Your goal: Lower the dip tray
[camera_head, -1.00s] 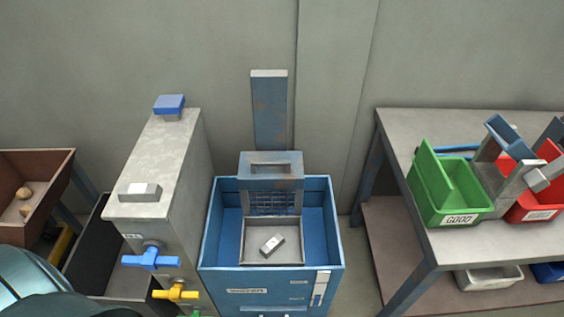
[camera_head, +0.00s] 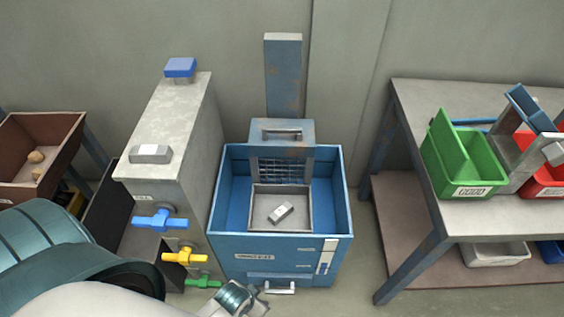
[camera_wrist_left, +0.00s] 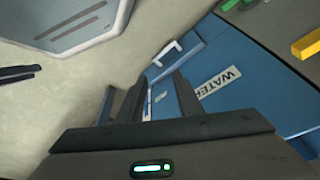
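The dip tray (camera_head: 262,222) is a grey tray inside the blue water tank (camera_head: 347,210), below the rim, with a small metal block (camera_head: 281,214) lying in it. A grey-blue bracket with a handle slot (camera_head: 283,131) and a wire grid stands behind the tray, in front of an upright post (camera_head: 283,75). My left gripper (camera_wrist_left: 155,92) is open and empty in the left wrist view, near the tank's front. A pale handle (camera_head: 280,288) is low on that front and shows beyond the fingers (camera_wrist_left: 168,52). My right gripper is not identifiable.
A grey cabinet (camera_head: 170,125) with blue (camera_head: 160,219), yellow (camera_head: 185,257) and green (camera_head: 203,283) valves stands left of the tank. A workbench (camera_head: 480,220) with green (camera_head: 462,160) and red (camera_head: 545,178) bins is at right. A brown bin (camera_head: 62,130) is at left.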

